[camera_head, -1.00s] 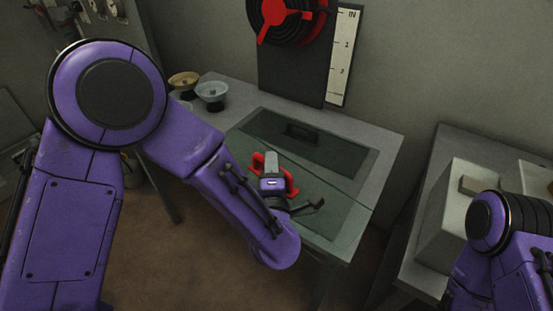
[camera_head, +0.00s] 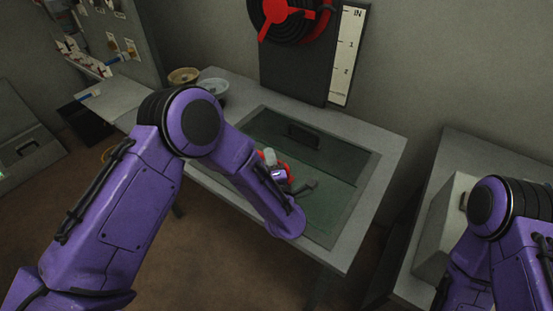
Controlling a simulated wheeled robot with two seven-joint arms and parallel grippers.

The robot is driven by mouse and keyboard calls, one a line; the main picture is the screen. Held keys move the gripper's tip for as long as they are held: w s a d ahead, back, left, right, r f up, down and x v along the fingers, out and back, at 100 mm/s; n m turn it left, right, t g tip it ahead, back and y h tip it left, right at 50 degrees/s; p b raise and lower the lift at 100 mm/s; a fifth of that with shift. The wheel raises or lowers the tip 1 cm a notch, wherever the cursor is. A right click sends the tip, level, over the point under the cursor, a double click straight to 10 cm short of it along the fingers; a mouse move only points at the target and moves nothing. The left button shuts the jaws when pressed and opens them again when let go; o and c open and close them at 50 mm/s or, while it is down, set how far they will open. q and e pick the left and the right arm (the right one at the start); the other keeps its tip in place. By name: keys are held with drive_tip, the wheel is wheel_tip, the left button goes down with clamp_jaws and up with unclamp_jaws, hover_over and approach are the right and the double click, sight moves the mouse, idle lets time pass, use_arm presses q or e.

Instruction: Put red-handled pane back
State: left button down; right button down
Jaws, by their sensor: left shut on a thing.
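The red handle (camera_head: 262,156) of the pane shows at my left gripper (camera_head: 278,168), which is shut on it. The greenish pane (camera_head: 315,205) lies at the near part of the recessed frame (camera_head: 365,180) in the grey table; I cannot tell if it is flush or slightly raised. My left wrist and forearm hide its left part. A second, darker pane with a black handle (camera_head: 303,135) lies at the back of the frame. My right arm is at the lower right; its gripper is out of view.
A dark panel with a red-and-black reel and a white scale (camera_head: 347,55) rises behind the table. A pale box (camera_head: 445,225) stands on the right-hand table.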

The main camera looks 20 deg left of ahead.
use_arm(q)
drive_tip(key=f, duration=0.1)
drive_tip(key=w+a+f, duration=0.1)
drive_tip(key=f, duration=0.1)
drive_tip(key=w+f, duration=0.1)
drive_tip(key=shift+a+f+p, duration=0.25)
drive_tip(key=shift+f+p, duration=0.05)
drive_tip(key=shift+f, duration=0.55)
drive_tip(key=c, duration=1)
unclamp_jaws()
drive_tip(key=shift+s, duration=0.1)
drive_tip(key=shift+o, duration=0.2)
